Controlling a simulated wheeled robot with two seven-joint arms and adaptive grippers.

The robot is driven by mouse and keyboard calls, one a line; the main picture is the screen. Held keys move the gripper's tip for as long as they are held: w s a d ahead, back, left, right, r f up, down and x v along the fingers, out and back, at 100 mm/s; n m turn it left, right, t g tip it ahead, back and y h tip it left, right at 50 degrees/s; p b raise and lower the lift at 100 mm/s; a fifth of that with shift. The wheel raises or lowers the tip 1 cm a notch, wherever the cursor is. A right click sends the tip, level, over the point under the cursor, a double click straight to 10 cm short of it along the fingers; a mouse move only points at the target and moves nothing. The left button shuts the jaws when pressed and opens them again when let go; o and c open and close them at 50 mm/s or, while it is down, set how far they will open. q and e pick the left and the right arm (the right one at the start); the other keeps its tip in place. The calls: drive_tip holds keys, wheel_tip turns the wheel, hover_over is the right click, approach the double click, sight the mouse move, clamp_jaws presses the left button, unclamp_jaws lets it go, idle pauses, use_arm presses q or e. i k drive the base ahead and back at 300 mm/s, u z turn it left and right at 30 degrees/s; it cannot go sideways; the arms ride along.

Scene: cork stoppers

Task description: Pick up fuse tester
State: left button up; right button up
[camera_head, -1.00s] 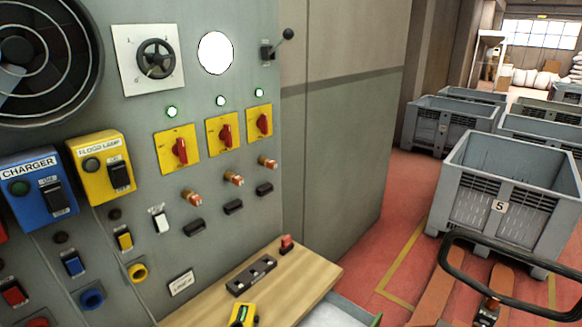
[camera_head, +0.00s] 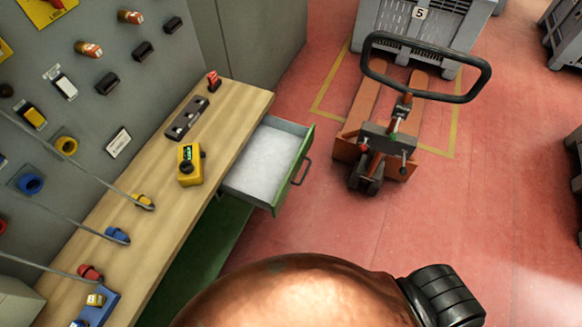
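A small yellow device with a dark knob and a lit green display (camera_head: 190,163), which looks like the fuse tester, sits on the wooden bench top (camera_head: 228,105). It is near the bench's right edge, beside the open drawer. Neither of my grippers is in view.
A green-fronted drawer (camera_head: 295,168) stands open from the bench, with a pale, seemingly empty inside. A black holder strip (camera_head: 187,118) lies behind the yellow device. Yellow, blue and red plugs (camera_head: 117,235) on cables lie nearer. A pallet truck (camera_head: 377,150) stands right; red floor is clear between.

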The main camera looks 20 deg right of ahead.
sight(189, 163)
drive_tip(key=u, duration=1.65)
drive_tip(key=k, duration=1.6)
drive_tip(key=z, duration=0.3)
